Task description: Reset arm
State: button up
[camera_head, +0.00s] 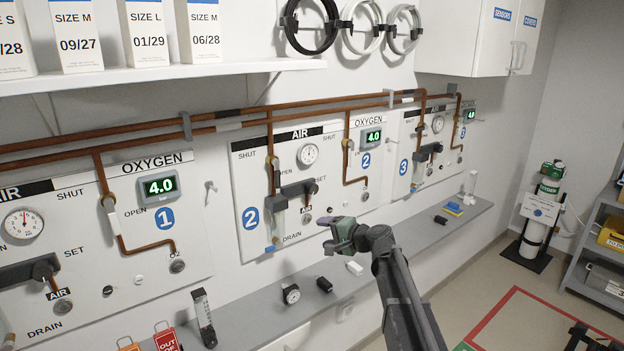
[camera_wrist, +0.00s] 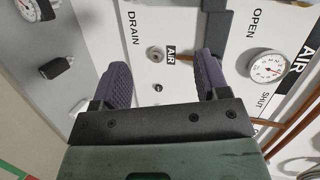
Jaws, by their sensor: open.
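My gripper (camera_head: 334,234) is in front of the station 2 wall panel (camera_head: 262,182), a little above the grey shelf. In the wrist view my gripper (camera_wrist: 158,85) shows two dark purple fingers spread apart, with nothing between them. Behind the gap are a round metal outlet (camera_wrist: 155,54) and the AIR label (camera_wrist: 171,55). The fingers look apart from the panel. My arm rises from the lower right of the head view and bends toward the panel.
The grey shelf (camera_head: 410,239) under the panels holds a round gauge (camera_head: 291,294), a black block (camera_head: 324,285), a white block (camera_head: 354,268) and a flowmeter (camera_head: 203,318). Copper pipes (camera_head: 240,121) cross the wall. A green-topped cylinder (camera_head: 541,215) stands at right. Open floor lies between.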

jog(key=s+d+f+n+g+h, duration=0.2)
jog(key=s+d+f+g+h, duration=0.1)
jog(key=s, duration=0.8)
jog(key=s+d+f+n+g+h, duration=0.2)
jog(key=s+f+n+g+h, duration=0.1)
jog(key=s, duration=0.8)
jog(key=s+d+f+n+g+h, duration=0.2)
jog(key=s+f+h, duration=0.3)
jog(key=s, duration=0.6)
jog(key=shift+s+d+f+n+g, duration=0.2)
jog(key=shift+d+f+n+g, duration=0.1)
jog(key=shift+d+f+g, duration=0.55)
jog(key=shift+a, duration=0.1)
